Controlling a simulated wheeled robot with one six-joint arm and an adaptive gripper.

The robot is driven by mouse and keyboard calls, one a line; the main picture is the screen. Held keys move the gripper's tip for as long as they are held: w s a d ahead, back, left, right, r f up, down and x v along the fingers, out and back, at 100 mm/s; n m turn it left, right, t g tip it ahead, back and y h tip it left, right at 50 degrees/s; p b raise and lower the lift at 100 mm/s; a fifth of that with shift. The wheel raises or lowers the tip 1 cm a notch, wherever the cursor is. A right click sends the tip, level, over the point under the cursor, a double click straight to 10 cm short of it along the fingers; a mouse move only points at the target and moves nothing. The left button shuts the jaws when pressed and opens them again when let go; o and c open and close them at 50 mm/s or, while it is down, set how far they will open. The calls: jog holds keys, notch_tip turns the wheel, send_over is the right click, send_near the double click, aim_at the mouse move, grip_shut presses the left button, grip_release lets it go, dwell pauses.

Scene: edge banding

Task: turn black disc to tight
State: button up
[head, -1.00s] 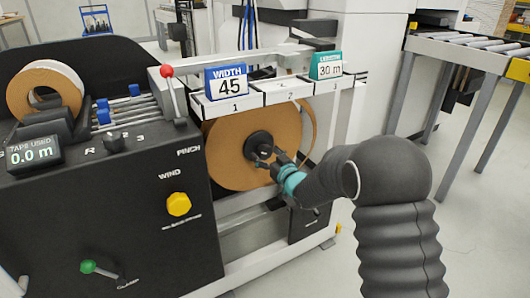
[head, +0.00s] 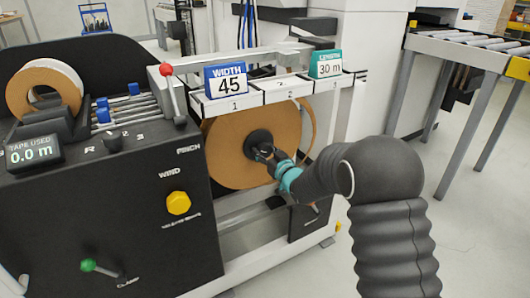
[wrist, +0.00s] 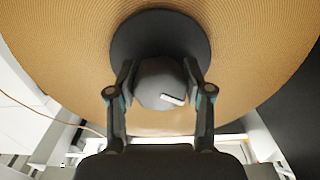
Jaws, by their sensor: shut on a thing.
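The black disc (head: 258,139) sits at the centre of a large brown tape roll (head: 225,152) on the front of the machine. In the wrist view the disc (wrist: 150,32) lies flat against the roll (wrist: 60,30), with a rounded dark knob (wrist: 158,78) standing out from its middle. A small white mark (wrist: 172,99) shows low on the knob, right of centre. My gripper (wrist: 160,84) has one finger on each side of the knob and is shut on it. In the head view my gripper (head: 262,151) covers part of the disc.
A WIDTH 45 sign (head: 227,84) and a 30 m sign (head: 326,66) stand on the white shelf above the roll. A red-knobbed lever (head: 167,72), a yellow knob (head: 178,203) and a green-knobbed lever (head: 88,265) are to the left. A roller conveyor (head: 470,48) stands at right.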

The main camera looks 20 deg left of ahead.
jog(key=m+b, duration=0.1)
jog(key=m, duration=0.4)
jog(key=shift+a+m+b, duration=0.1)
jog(key=shift+m+b, duration=0.2)
jog(key=m, duration=0.6)
jog(key=shift+s+r, duration=0.1)
jog(key=shift+r, duration=0.05)
jog(key=shift+a, duration=0.1)
dwell(0.3)
jog(key=o, duration=1.2)
jog(key=shift+c, duration=0.2)
jog(key=v, duration=1.2)
